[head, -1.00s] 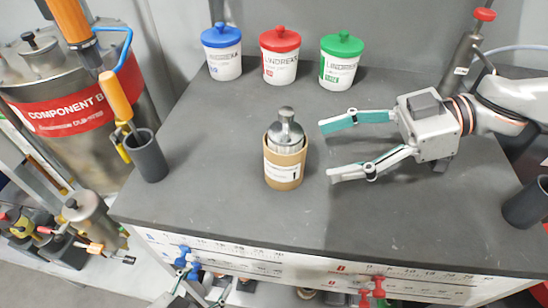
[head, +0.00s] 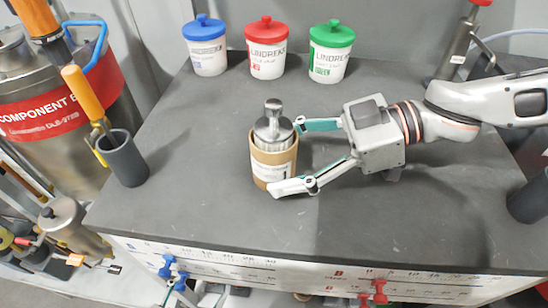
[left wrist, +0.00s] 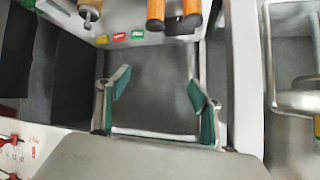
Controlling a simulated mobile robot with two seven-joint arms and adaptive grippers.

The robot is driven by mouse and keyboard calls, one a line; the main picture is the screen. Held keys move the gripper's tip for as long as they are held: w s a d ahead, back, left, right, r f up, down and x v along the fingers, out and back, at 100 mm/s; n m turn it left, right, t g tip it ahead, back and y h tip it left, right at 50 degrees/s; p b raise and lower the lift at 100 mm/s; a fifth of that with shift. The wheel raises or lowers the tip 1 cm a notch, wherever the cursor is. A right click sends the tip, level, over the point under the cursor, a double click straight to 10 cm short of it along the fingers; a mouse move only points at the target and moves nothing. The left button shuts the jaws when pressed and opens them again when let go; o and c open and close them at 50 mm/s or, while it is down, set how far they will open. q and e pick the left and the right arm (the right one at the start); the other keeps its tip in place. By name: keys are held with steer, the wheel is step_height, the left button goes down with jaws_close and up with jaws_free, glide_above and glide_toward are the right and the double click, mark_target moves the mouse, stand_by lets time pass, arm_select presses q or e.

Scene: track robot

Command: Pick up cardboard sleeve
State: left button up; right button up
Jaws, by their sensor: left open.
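The brown cardboard sleeve (head: 258,168) stands upright on the dark worktop in the head view, around a silver metal canister (head: 272,132) whose knobbed top sticks out. It has a white label. My right gripper (head: 285,157) reaches in from the right, open. Its near finger passes in front of the sleeve's lower right part and its far finger is beside the sleeve's upper right side. Whether either finger touches it cannot be told. My left gripper (left wrist: 157,82) is open and empty in the left wrist view, with green pads. The sleeve is not seen there.
A blue-lidded tub (head: 208,48), a red-lidded tub (head: 267,50) and a green-lidded tub (head: 329,55) line the back. A dark cup (head: 124,160) with an orange-handled tool stands at the left edge. Another dark cup (head: 530,202) stands at right. The front middle is clear.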

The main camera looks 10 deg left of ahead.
mark_target(292, 126)
steer(key=c, duration=1.1)
steer(key=shift+r, duration=0.1)
steer(key=shift+r, duration=0.35)
step_height(292, 126, up, 6)
steer(key=shift+f+p, duration=0.25)
steer(key=shift+p, duration=0.7)
arm_select(q)
steer(key=shift+w+a+r+p, duration=0.15)
steer(key=shift+a+r+p, duration=0.35)
steer(key=shift+p, duration=0.5)
steer(key=shift+w+a+r+p, duration=0.1)
steer(key=shift+a+r+p, duration=0.15)
steer(key=shift+r+p, duration=0.55)
arm_select(e)
step_height(292, 126, up, 14)
steer(key=shift+f, duration=0.2)
